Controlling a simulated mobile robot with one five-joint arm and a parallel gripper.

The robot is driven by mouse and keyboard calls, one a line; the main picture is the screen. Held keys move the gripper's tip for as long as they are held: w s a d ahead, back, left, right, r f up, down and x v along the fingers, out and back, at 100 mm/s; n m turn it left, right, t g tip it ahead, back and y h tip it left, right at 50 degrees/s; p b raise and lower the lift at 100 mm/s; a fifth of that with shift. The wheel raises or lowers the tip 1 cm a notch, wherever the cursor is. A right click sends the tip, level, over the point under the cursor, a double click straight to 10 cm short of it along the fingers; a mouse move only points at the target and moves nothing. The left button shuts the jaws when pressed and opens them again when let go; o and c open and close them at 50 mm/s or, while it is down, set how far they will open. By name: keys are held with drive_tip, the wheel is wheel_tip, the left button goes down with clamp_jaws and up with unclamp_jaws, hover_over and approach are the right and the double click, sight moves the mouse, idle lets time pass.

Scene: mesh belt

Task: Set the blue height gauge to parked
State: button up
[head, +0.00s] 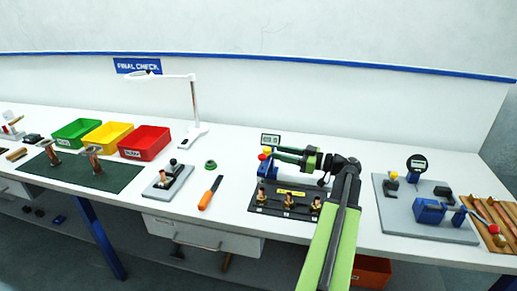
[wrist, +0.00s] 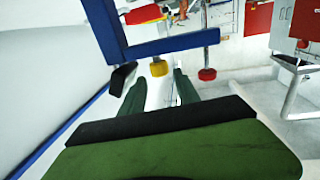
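The blue height gauge (head: 264,171) stands at the back left of a black plate (head: 268,209), with a yellow knob (head: 267,150) and a red knob (head: 262,157) near its top. In the wrist view its blue frame (wrist: 172,46) crosses the upper middle, with the yellow knob (wrist: 158,68) below the bar and the red knob (wrist: 207,74) to the right. My gripper (head: 275,155) reaches left to the gauge's top. In the wrist view its fingers (wrist: 157,88) are apart, and the yellow knob shows just beyond the gap. I see nothing held. The fingers partly cover the gauge in the head view.
Several brass parts (head: 288,200) stand on the black plate, and a small display (head: 270,140) stands behind. An orange-handled tool (head: 209,194) lies to the left. A grey plate (head: 395,214) with a dial and blue vise is to the right. A white lamp (head: 194,128) stands behind left.

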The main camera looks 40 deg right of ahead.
drive_tip(key=x, duration=0.9)
clamp_jaws()
idle(1.1)
